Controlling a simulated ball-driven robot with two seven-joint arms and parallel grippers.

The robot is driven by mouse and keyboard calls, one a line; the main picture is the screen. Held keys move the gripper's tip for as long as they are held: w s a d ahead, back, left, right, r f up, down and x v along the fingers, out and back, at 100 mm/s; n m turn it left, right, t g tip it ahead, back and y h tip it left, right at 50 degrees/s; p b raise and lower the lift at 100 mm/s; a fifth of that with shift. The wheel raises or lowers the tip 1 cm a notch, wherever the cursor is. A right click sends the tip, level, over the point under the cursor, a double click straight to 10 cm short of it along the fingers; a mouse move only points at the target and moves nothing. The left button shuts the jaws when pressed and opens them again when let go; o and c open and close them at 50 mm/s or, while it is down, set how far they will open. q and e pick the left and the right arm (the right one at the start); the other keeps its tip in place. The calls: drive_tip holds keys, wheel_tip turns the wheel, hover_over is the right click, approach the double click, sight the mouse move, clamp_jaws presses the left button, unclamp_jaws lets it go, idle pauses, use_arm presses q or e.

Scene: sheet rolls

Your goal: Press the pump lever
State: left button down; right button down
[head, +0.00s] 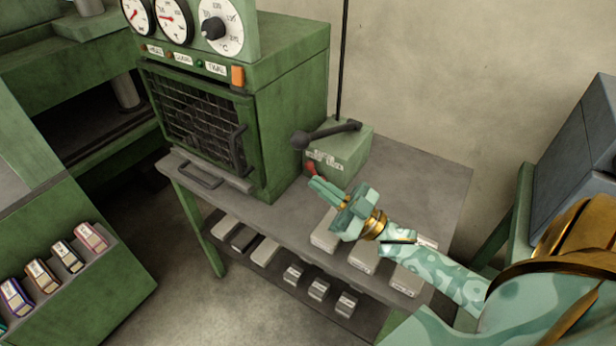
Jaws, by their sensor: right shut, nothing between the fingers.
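The pump is a small green box (345,152) with a label on its front, standing on the grey bench right of the oven. Its dark lever (328,132) lies across the top and ends in a round knob (300,140) that sticks out to the left. A red part (311,168) shows low at the box's front left corner. My right gripper (316,187) comes in from the right and is shut and empty. In the picture its fingertips are below the knob and just below the red part; I cannot tell whether they touch anything. My left gripper is out of view.
A green oven (293,115) with a barred door and gauges stands left of the pump. The grey bench top (430,180) is bare to the right. A lower shelf (245,258) holds several grey blocks. A thin black rod (343,60) rises behind the lever.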

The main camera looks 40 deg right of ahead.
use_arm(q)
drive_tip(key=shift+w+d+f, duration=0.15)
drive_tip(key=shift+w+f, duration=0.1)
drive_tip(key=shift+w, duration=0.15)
use_arm(e)
drive_tip(key=v, duration=0.5)
drive_tip(key=shift+d+f, duration=0.15)
drive_tip(key=shift+f, duration=0.05)
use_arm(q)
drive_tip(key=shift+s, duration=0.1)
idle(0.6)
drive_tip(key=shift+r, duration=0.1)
use_arm(e)
drive_tip(key=shift+r, duration=0.15)
